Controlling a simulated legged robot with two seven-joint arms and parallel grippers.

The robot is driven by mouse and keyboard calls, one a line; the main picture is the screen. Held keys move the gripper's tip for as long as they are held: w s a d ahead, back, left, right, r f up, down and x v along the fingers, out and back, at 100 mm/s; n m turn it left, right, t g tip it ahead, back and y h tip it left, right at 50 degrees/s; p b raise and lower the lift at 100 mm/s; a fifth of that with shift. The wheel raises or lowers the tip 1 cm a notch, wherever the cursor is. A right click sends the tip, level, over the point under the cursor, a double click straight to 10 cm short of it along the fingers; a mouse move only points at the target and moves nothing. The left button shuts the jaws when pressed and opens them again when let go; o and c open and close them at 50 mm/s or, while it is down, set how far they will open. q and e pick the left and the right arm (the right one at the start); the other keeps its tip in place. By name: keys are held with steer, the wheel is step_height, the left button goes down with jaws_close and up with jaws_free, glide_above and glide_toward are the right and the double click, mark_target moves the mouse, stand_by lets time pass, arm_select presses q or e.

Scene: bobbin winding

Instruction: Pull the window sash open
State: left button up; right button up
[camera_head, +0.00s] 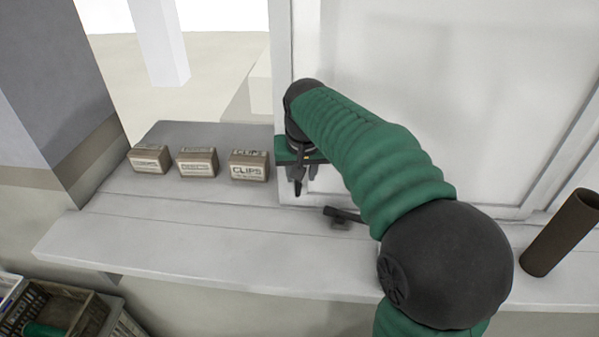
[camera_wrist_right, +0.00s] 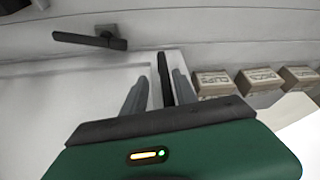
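The white window sash (camera_head: 455,95) fills the upper right of the head view. Its left edge is beside the open gap, and its lower corner shows in the right wrist view (camera_wrist_right: 70,105). My right gripper (camera_head: 298,184) is at that edge, near the bottom, pointing down. In the wrist view its two grey fingers (camera_wrist_right: 159,84) stand apart, one on each side of a dark upright bar (camera_wrist_right: 165,78) at the sash edge. Narrow gaps seem to show beside the bar; contact cannot be told. My left gripper is out of view.
A dark lever handle (camera_head: 343,215) lies low by the sash, on the sill (camera_head: 190,250). Several small cardboard boxes (camera_head: 198,162) stand left of the gripper. A brown tube (camera_head: 562,232) stands tilted at the right. A crate (camera_head: 50,310) is below left.

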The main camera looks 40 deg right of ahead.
steer(key=shift+r, duration=0.1)
steer(key=b+v, duration=0.1)
steer(key=v, duration=1.5)
steer(key=shift+r+b, duration=0.2)
steer(key=shift+b, duration=0.2)
